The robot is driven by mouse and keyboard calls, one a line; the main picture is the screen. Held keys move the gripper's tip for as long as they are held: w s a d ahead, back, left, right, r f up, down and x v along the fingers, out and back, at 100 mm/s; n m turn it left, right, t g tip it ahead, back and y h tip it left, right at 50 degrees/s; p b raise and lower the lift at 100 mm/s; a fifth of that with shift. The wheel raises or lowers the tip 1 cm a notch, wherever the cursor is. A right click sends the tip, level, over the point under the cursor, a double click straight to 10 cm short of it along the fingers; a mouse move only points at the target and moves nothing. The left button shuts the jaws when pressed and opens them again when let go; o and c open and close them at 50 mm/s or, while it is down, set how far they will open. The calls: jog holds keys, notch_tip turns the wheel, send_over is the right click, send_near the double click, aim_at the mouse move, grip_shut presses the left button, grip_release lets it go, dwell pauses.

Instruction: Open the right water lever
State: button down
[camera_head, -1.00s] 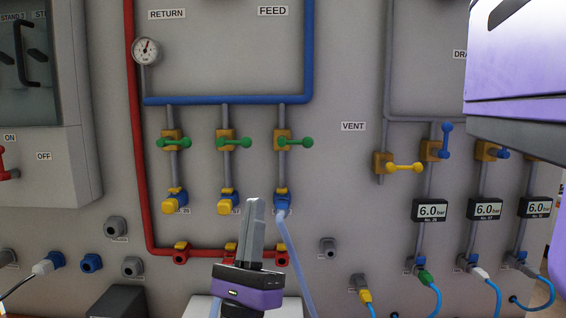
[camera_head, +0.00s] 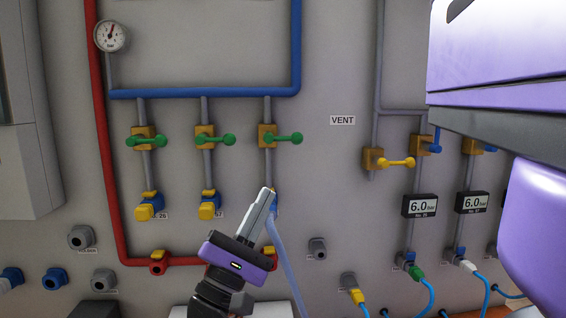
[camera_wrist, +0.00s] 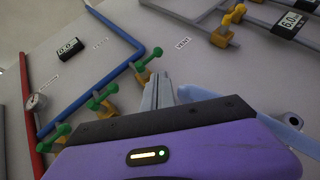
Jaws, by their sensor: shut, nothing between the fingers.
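Three green levers on yellow valves hang below the blue pipe in the head view. The right water lever (camera_head: 284,138) is the rightmost of them and lies horizontal, its handle reaching to the right. It also shows in the wrist view (camera_wrist: 146,57), just beyond the fingertips. My gripper (camera_head: 265,192) is shut and empty, its fingers pointing up and slightly right. In the head view it appears below the right lever, over the lower end of that pipe, hiding part of the blue fitting there. No contact with the lever is visible.
The middle green lever (camera_head: 215,139) and left green lever (camera_head: 146,141) are also horizontal. A pale blue hose (camera_head: 283,255) hangs beside my gripper. A red pipe (camera_head: 108,200) runs left and below. A yellow vent lever (camera_head: 396,162) sits right, with bare wall between.

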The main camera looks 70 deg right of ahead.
aim_at(283, 138)
jog(key=p+x, duration=0.4)
jog(key=x, duration=0.6)
jog(key=shift+n, duration=0.3)
